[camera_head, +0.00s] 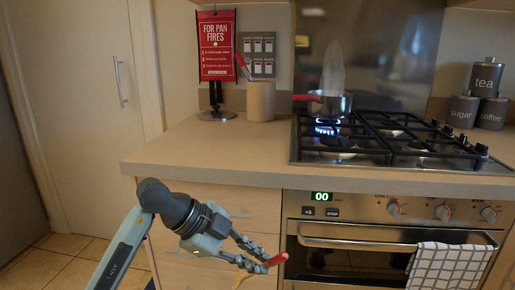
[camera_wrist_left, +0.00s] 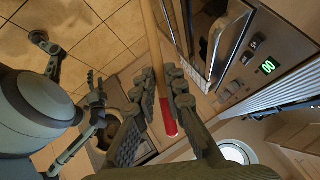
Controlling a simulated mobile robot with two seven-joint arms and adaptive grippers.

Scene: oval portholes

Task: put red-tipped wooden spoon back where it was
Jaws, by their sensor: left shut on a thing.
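My left gripper (camera_head: 258,258) is low in front of the drawers, left of the oven. It is shut on the red-tipped wooden spoon, whose red tip (camera_head: 277,259) shows at the fingers. In the left wrist view the spoon's pale wooden shaft (camera_wrist_left: 153,45) runs between the fingers of this gripper (camera_wrist_left: 163,85), with the red end towards the camera. My right gripper (camera_wrist_left: 72,72) shows only in the left wrist view, its fingers spread and empty. A beige utensil pot (camera_head: 261,102) stands on the counter with a red-ended utensil (camera_head: 242,63) in it.
A pan (camera_head: 330,103) with a red handle steams over a blue flame on the hob (camera_head: 395,140). The counter's front left (camera_head: 190,150) is clear. A checked towel (camera_head: 448,266) hangs on the oven. Canisters (camera_head: 485,80) stand at the back right.

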